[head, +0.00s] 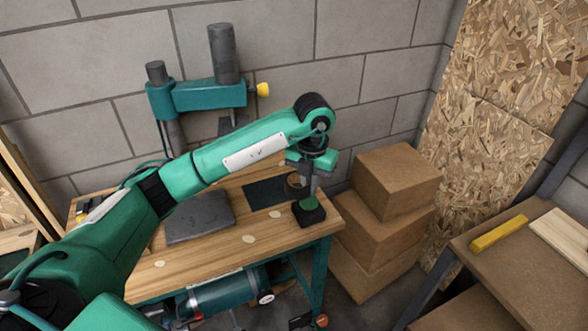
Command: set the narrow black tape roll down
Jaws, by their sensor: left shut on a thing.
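My left gripper (309,188) points down over the right end of the wooden workbench (212,243). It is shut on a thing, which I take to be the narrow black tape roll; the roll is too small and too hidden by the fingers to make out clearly. Directly below the fingertips is a black block-like thing with a green top (309,214), near the bench's right corner. I cannot tell whether the fingers touch it. A brown round thing (294,181) shows partly behind the gripper, by the dark mat (262,194). My right gripper is not in view.
A dark grey slab (198,216) lies mid-bench, with bare wood in front. A teal machine with a grey column (224,55) stands at the back. Stacked cardboard boxes (397,180) stand right of the bench. A yellow bar (498,233) lies on a brown surface further right.

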